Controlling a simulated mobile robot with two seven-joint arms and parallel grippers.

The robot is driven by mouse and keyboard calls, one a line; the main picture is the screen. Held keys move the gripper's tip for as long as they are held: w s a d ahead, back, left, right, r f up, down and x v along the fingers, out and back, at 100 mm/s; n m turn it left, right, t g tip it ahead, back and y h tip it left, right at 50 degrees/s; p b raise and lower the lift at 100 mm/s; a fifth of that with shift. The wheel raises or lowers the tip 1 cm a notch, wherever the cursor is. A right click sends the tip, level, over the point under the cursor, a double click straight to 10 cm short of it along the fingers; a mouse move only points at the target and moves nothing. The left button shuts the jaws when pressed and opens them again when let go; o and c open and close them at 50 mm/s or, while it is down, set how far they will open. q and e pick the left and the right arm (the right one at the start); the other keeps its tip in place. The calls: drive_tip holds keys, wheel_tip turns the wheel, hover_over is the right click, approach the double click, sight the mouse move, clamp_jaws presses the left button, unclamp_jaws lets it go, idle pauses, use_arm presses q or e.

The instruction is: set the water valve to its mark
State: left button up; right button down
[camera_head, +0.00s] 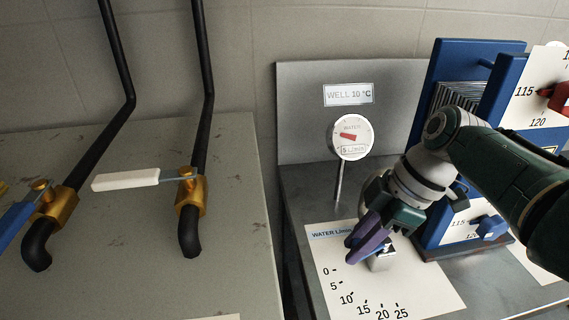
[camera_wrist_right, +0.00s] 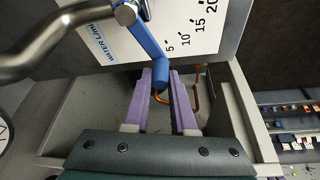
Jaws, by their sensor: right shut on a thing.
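The water valve has a blue lever (camera_wrist_right: 146,45) on a chrome body (camera_wrist_right: 130,8), above a white "WATER L/min" card (camera_head: 440,292) with a scale from 0 to 25. In the head view the metal valve body (camera_head: 382,261) shows below my right gripper (camera_head: 358,246), which hides most of the lever. In the right wrist view the purple fingers of my right gripper (camera_wrist_right: 160,77) are shut on the lever's outer end. The lever lies near the low end of the scale; the 0 is hidden in this view. My left gripper is out of view.
A round water gauge (camera_head: 352,137) with a red needle stands behind the card. A blue plate unit (camera_head: 455,75) with other scales and a red handle (camera_head: 560,97) is at right. Black pipes with a white lever (camera_head: 125,180) and a blue lever (camera_head: 14,220) are at left.

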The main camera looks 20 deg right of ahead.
drive_tip(key=s+n, duration=0.1)
drive_tip(key=n, duration=0.1)
drive_tip(key=s+d+n+g, duration=0.1)
drive_tip(key=n, duration=0.1)
drive_tip(key=s+n+g+b, duration=0.1)
drive_tip(key=n, duration=0.1)
drive_tip(key=shift+s+d+n+y, duration=0.25)
drive_tip(key=shift+s+n+y, duration=0.05)
drive_tip(key=shift+s+n, duration=0.1)
drive_tip(key=shift+g, duration=0.3)
drive_tip(key=c, duration=0.7)
unclamp_jaws()
drive_tip(key=shift+c, duration=0.2)
